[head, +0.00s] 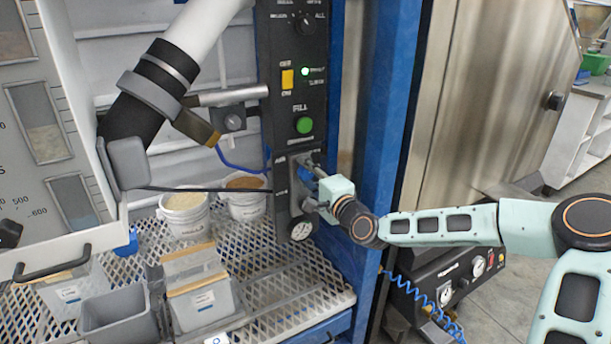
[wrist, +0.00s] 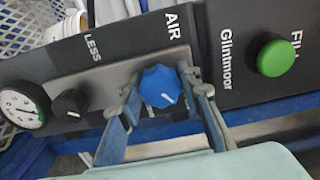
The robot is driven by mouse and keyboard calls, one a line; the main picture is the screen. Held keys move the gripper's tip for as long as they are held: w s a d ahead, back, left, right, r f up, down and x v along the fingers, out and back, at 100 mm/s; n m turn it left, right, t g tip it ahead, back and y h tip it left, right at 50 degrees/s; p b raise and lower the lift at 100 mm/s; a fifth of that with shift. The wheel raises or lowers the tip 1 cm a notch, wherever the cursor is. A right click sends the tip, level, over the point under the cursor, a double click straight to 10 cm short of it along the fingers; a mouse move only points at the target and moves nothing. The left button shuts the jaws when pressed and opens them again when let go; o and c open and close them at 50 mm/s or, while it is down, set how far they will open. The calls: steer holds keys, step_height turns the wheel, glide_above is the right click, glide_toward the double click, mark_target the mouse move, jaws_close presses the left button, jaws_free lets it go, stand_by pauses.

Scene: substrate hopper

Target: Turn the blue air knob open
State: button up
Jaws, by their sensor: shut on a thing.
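The blue air knob (wrist: 161,87) sits on a grey plate on the black control panel, under the label AIR in the wrist view. A white line marks its face. My gripper (wrist: 158,95) has one finger on each side of the knob and is shut on it. In the head view my gripper (head: 312,187) reaches the panel from the right, and the knob (head: 318,166) is partly hidden behind it.
A small black knob (wrist: 70,103) and a gauge (wrist: 20,108) sit beside the air knob. A green button (head: 304,125) is above it. White buckets (head: 185,214) and grey bins (head: 118,318) stand on the mesh shelf to the left. A blue post (head: 385,110) is close on the right.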

steer(key=shift+n, duration=1)
steer(key=o, duration=1.2)
steer(key=v, duration=1.2)
